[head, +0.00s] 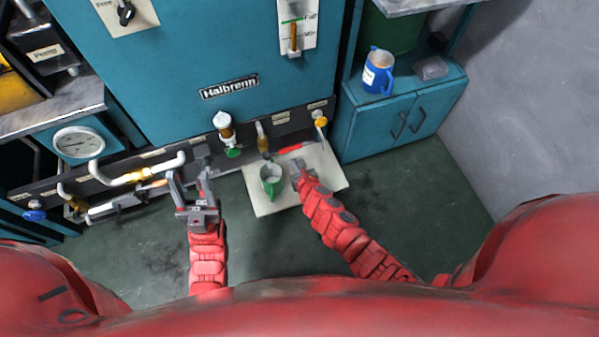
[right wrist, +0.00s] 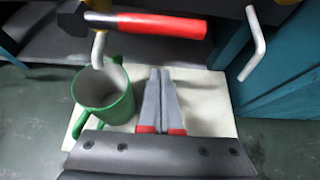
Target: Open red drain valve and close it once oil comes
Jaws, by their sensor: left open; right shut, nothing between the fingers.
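The red drain valve handle (head: 289,149) points sideways to the right from its brass body on the lower panel. In the right wrist view the red handle (right wrist: 155,25) lies across the top, beyond the fingertips. The valve's bent spout (right wrist: 98,50) points down over a green container (right wrist: 112,98); no oil stream shows. The green container (head: 270,184) stands below the valve. My right gripper (head: 297,166) is shut and empty, just below the handle, beside the container; its fingers also show in the right wrist view (right wrist: 159,80). My left gripper (head: 187,173) is open and empty, left of the container.
A pale mat (head: 318,178) lies on the floor under the container. A white-topped valve with a green part (head: 226,130) and a yellow valve (head: 320,121) flank the drain valve. A blue jug (head: 378,75) stands on the teal cabinet at right. Pipes (head: 125,178) run at left.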

